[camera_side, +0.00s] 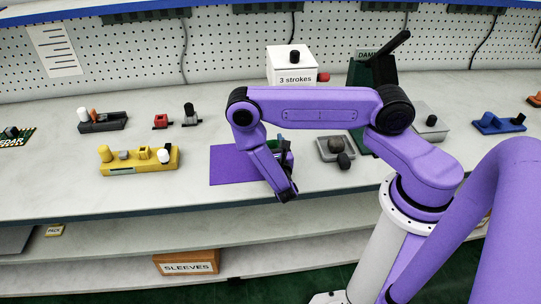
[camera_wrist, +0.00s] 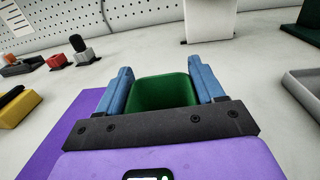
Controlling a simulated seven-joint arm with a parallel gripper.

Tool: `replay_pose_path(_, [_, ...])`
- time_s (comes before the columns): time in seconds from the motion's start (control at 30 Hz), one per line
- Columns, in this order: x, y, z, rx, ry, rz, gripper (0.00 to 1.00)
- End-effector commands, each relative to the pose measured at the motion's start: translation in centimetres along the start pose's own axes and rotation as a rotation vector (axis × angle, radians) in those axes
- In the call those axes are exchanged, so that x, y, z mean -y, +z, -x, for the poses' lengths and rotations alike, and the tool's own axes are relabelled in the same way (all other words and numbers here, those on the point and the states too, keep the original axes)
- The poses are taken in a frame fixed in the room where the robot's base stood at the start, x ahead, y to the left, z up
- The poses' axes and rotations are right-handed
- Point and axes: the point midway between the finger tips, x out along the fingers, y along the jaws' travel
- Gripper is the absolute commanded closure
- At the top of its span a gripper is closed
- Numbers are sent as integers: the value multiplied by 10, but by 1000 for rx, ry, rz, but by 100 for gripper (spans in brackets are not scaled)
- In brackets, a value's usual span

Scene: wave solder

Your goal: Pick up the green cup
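The green cup (camera_wrist: 162,93) is between the two blue fingers of my gripper (camera_wrist: 160,80) in the wrist view. I look partly into its open top, and its lower part is hidden behind the gripper's dark crossbar. No clear gap shows between the cup and either finger, but I cannot tell whether they press on it. In the side view my gripper (camera_side: 281,144) is low over the right part of a purple mat (camera_side: 229,166). Only a small bit of green shows there, and I cannot tell whether the cup touches the bench.
A yellow fixture (camera_side: 140,163) stands left of the mat and a grey tray (camera_side: 333,150) stands to its right. Behind are a white box labelled "3 strokes" (camera_side: 292,66) and a dark green stand (camera_side: 359,75). The bench's front edge is close in front of the mat.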

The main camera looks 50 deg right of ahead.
Motion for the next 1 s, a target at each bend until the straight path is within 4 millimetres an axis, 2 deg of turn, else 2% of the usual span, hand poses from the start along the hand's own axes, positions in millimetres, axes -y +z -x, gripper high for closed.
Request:
replay_pose_path(0.27, [0,0,0,-1,0,0,62])
replay_pose_path(0.47, [0,9,0,0,0,0,62])
replay_pose_path(0.67, [0,33,0,0,0,-2,62])
replay_pose_path(1.0, [28,95,47,0,7,3,62])
